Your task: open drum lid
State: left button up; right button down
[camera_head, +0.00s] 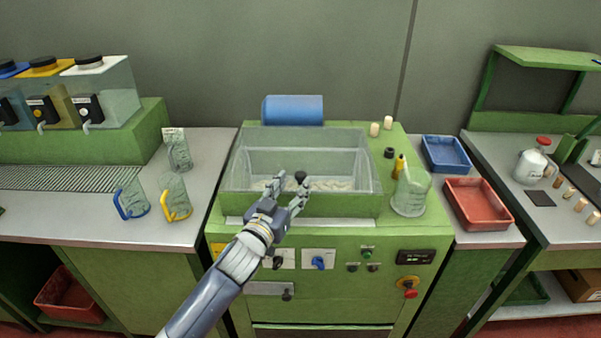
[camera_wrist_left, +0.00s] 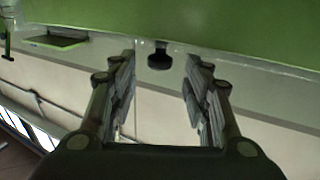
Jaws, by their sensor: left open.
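The drum lid (camera_head: 350,158) is a clear see-through cover over the trough in the top of the green machine, and it looks closed. A dark round knob (camera_head: 300,176) sits at its front edge. The knob also shows in the left wrist view (camera_wrist_left: 159,57), between and just beyond the fingertips. My left gripper (camera_head: 288,187) is open and empty in front of the knob, with a finger on each side of its line. I cannot tell whether the fingers touch the lid. Pale stoppers (camera_head: 332,185) lie inside the drum. My right gripper is not in view.
A clear jug (camera_head: 411,192) and a yellow bottle (camera_head: 399,166) stand right of the lid. A blue cylinder (camera_head: 293,110) lies behind it. Blue (camera_head: 446,154) and red (camera_head: 478,203) trays lie farther right. Jugs with blue (camera_head: 131,198) and yellow (camera_head: 176,200) handles stand left.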

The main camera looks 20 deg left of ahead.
aim_at(298, 179)
pick_arm(q)
jog(key=shift+w+d+p, duration=0.2)
jog(key=shift+w, duration=1.2)
jog(key=shift+w+d+p, duration=0.15)
jog(key=shift+w, duration=1.2)
grip_shut()
